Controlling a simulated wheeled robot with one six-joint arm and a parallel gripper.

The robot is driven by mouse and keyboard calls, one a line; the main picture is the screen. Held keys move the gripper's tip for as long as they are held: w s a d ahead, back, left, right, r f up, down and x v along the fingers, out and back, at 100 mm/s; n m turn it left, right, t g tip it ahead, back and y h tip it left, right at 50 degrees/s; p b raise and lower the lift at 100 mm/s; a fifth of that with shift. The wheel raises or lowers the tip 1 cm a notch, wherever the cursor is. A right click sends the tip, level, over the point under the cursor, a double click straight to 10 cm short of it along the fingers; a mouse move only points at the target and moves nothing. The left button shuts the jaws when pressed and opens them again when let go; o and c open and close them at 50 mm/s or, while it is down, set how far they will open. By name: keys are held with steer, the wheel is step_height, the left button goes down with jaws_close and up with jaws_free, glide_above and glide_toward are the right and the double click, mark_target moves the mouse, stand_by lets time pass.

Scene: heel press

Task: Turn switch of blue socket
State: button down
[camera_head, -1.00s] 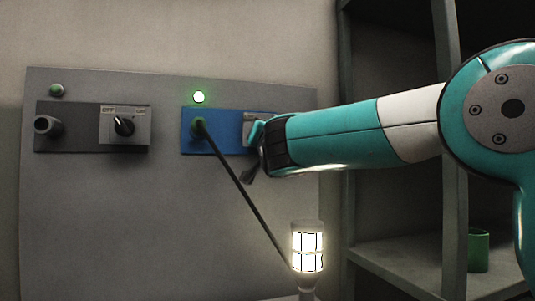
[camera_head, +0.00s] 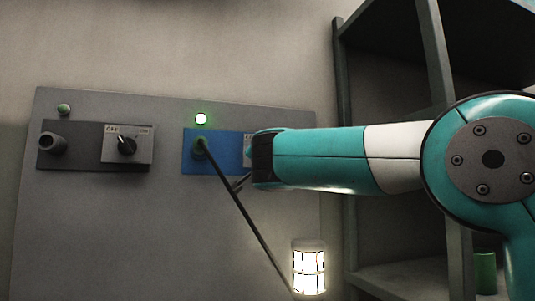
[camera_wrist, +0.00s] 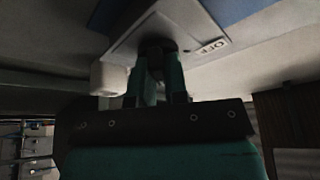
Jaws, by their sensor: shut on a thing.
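The blue socket (camera_head: 218,152) is on the grey wall panel, with a green plug and dark cable in its left part. Its switch plate (camera_head: 247,140) is mostly hidden behind my arm in the head view. In the wrist view the switch plate (camera_wrist: 128,32) shows an OFF label, and my gripper (camera_wrist: 158,55) is shut on the dark switch knob (camera_wrist: 157,46). The knob's angle is hidden by the fingers. The green lamp (camera_head: 201,119) above the blue socket is lit.
A grey socket (camera_head: 95,147) with its own switch (camera_head: 127,146) is at the left, its small lamp (camera_head: 64,109) unlit. A lit caged lamp (camera_head: 309,270) stands below. A shelf (camera_head: 400,275) with a green cup (camera_head: 485,273) is at the right.

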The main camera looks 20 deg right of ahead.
steer(key=c, duration=1.1)
jaws_free()
steer(key=shift+s, duration=0.1)
steer(key=shift+c, duration=0.2)
steer(key=b+v, duration=0.4)
steer(key=v, duration=1.3)
steer(key=shift+s, duration=0.2)
steer(key=shift+f, duration=0.1)
step_height(320, 180, down, 21)
steer(key=n+g+y, duration=0.6)
steer(key=n+g, duration=0.2)
steer(key=g, duration=0.1)
steer(key=s+f+n+g+y, duration=0.2)
steer(key=s+f+n+g, duration=0.5)
steer(key=s, duration=0.5)
steer(key=s+f+n+g+y, duration=0.15)
steer(key=s+f+g, duration=0.35)
steer(key=s+f, duration=0.5)
step_height(320, 180, up, 30)
steer(key=s+p, duration=0.1)
steer(key=p, duration=2.8)
steer(key=shift+a+f+n, duration=0.2)
steer(key=shift+a+n, duration=0.05)
steer(key=shift+n, duration=0.2)
